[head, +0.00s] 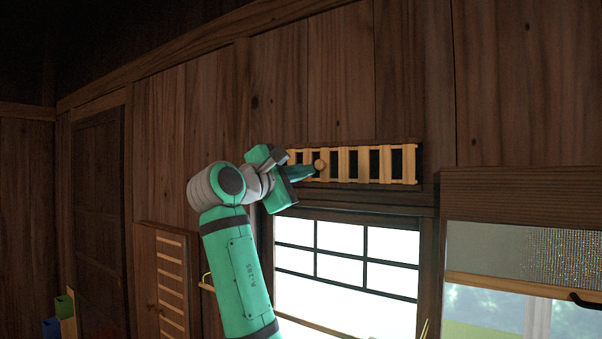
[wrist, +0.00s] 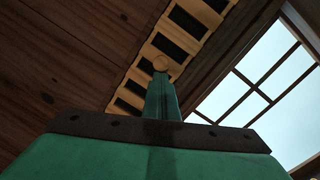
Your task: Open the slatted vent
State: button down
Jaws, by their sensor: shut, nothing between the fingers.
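The slatted vent (head: 364,164) is a row of light wooden slats high on the dark plank wall, just above a window. Dark gaps show between its slats. My arm and gripper hide the vent's left end in the head view.
A bright window with dark bars (head: 345,262) lies directly below the vent. A wooden-framed panel (head: 530,240) with a dark handle is at the right. A slatted wooden cabinet (head: 165,275) stands lower left. The wall above the vent is clear.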

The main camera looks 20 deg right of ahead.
jog(key=shift+s+d+r, duration=0.15)
jog(key=s+a+f, duration=0.3)
jog(key=a, duration=0.8)
